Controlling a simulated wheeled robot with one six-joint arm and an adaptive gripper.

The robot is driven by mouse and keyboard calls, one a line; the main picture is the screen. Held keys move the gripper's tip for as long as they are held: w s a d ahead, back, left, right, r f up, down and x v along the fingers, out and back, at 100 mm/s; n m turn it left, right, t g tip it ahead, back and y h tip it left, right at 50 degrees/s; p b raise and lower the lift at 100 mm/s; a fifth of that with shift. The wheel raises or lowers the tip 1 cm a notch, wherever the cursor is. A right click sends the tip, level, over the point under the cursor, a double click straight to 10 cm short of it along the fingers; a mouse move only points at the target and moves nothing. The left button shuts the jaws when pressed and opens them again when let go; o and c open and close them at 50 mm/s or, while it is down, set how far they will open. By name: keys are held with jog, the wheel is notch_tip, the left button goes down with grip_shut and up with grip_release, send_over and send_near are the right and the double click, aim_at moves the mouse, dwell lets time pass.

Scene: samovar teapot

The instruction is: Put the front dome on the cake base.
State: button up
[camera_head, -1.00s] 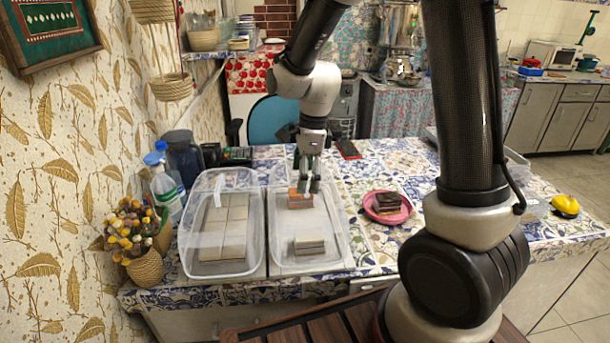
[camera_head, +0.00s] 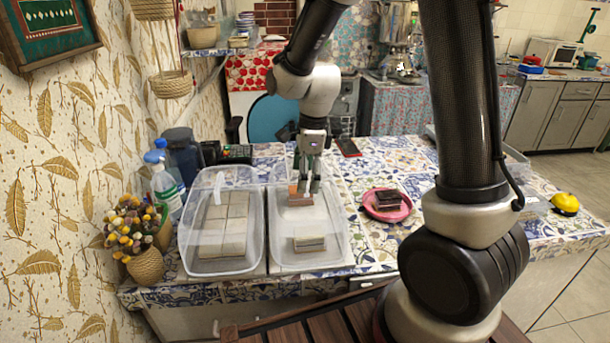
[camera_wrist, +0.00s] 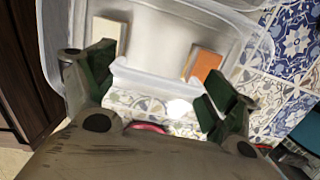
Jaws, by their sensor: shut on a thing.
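Two clear plastic box-shaped covers stand side by side on the tiled counter in the head view. The left clear cover (camera_head: 190,255) encloses pale square cake pieces. The right clear cover (camera_head: 308,262) has a pale layered piece (camera_head: 309,244) at its front and an orange-topped piece near its back. My gripper (camera_head: 304,196) points down at the back of the right cover. In the wrist view its dark fingers (camera_wrist: 155,88) are shut on a whitish translucent bar (camera_wrist: 150,78) of that cover, apparently its handle. I cannot tell which thing is the cake base.
A pink plate (camera_head: 387,215) with a dark layered cake (camera_head: 388,199) stands right of the covers. Spray bottles (camera_head: 165,188) and a flower basket (camera_head: 145,265) crowd the left. A phone (camera_head: 347,147) lies behind. Tiled counter is free around the plate.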

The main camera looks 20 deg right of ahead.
jog(key=o, duration=1.4)
notch_tip(320, 180, up, 12)
jog(key=d, duration=0.1)
jog(key=shift+s+d+r+n+t+h, duration=0.25)
jog(key=shift+s+d+r+n+t, duration=0.6)
jog(key=shift+s+d+n, duration=2.05)
jog(key=shift+s+d+r+n+t+h, duration=0.2)
jog(key=shift+s+d+r+n+t, duration=0.8)
jog(key=shift+s+n, duration=3)
jog(key=shift+s+d+r+n+t+h, duration=0.25)
jog(key=shift+s+d+r+n, duration=0.95)
jog(key=shift+s+d+n, duration=2.15)
